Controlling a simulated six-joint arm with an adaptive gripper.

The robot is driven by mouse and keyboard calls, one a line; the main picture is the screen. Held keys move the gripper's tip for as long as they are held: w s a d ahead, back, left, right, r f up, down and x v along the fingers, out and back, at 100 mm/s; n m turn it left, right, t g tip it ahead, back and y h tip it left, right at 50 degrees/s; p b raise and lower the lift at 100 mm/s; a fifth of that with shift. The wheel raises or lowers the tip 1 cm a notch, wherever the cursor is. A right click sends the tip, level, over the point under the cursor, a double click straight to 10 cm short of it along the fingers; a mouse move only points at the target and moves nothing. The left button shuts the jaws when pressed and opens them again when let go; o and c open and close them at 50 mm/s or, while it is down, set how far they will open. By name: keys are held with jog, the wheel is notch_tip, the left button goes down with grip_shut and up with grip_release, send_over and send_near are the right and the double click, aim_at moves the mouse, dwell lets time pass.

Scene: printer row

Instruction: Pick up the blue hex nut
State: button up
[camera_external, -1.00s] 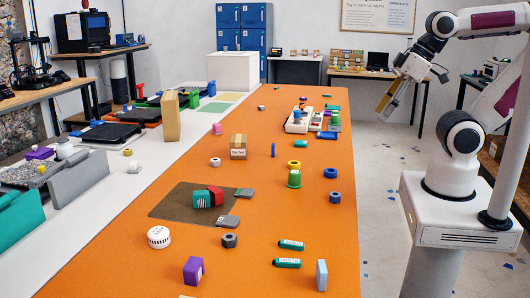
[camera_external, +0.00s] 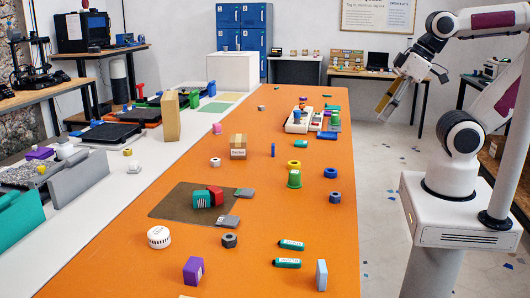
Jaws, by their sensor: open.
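My gripper (camera_external: 384,112) hangs off the table's right side, above the floor, behind and to the right of both blue pieces. It is open and empty, pointing down and touching nothing.
A dark grey nut (camera_external: 229,240), a yellow ring (camera_external: 294,164) and a green cup-like piece (camera_external: 294,180) lie nearby. A white tray of parts (camera_external: 296,126) stands farther back. Green markers (camera_external: 287,263) and a grey block (camera_external: 321,275) lie in front. Bare table surrounds the nearer blue piece.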

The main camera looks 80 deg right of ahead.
dwell(0.3)
